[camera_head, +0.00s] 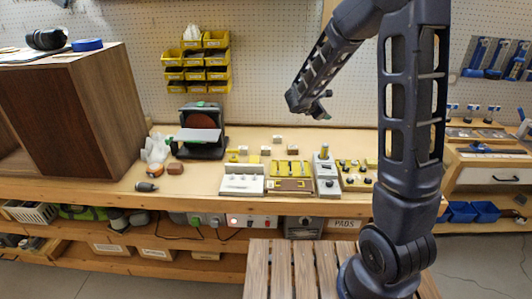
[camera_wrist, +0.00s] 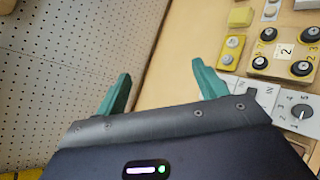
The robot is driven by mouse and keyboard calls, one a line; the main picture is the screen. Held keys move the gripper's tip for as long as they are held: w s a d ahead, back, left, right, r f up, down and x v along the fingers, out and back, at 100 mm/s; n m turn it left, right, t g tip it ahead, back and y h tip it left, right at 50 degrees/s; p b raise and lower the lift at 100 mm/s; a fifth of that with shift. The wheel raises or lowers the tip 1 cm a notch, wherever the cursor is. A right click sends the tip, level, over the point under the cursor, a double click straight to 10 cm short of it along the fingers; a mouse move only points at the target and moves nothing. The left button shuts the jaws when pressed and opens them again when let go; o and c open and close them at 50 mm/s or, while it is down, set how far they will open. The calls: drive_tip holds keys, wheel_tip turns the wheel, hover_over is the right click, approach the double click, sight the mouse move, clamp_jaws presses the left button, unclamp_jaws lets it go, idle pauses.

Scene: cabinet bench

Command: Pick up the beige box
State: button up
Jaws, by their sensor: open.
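Small pale blocks lie toward the back of the bench in the head view. A beige block (camera_head: 277,139) is the rearmost, and a similar pale block (camera_head: 265,150) lies just in front of it. I cannot tell which one is the beige box. My gripper (camera_head: 320,107) hangs in the air above the bench, to the right of these blocks and apart from them. In the wrist view my gripper (camera_wrist: 161,69) has its two green fingers spread with nothing between them. No clearly beige box shows in that view.
A white panel (camera_head: 241,185), a brown-and-yellow panel (camera_head: 290,183) and a grey switch box (camera_head: 326,175) stand at the bench front. A disc sander (camera_head: 201,130) and large brown cabinet (camera_head: 70,115) stand left. Pegboard closes the back.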

drive_tip(key=w+a+f+n+t+y, duration=0.1)
drive_tip(key=w+a+f+n+y, duration=0.1)
drive_tip(key=w+a+f+n, duration=0.3)
drive_tip(key=w+a+f+n+t+y, duration=0.1)
drive_tip(key=a+f+n+t, duration=0.1)
drive_tip(key=a+f, duration=0.35)
drive_tip(key=n+y, duration=0.4)
drive_tip(key=n, duration=0.3)
hover_over(266, 149)
drive_tip(key=s, duration=0.4)
wheel_tip(266, 149, down, 8)
drive_tip(key=f, duration=0.1)
drive_tip(key=shift+t+y, duration=0.3)
drive_tip(key=shift+a+f, duration=0.15)
drive_tip(key=shift+f, duration=3)
drive_tip(key=shift+x, duration=2.55)
drive_tip(key=shift+f, duration=0.1)
drive_tip(key=c, duration=1.1)
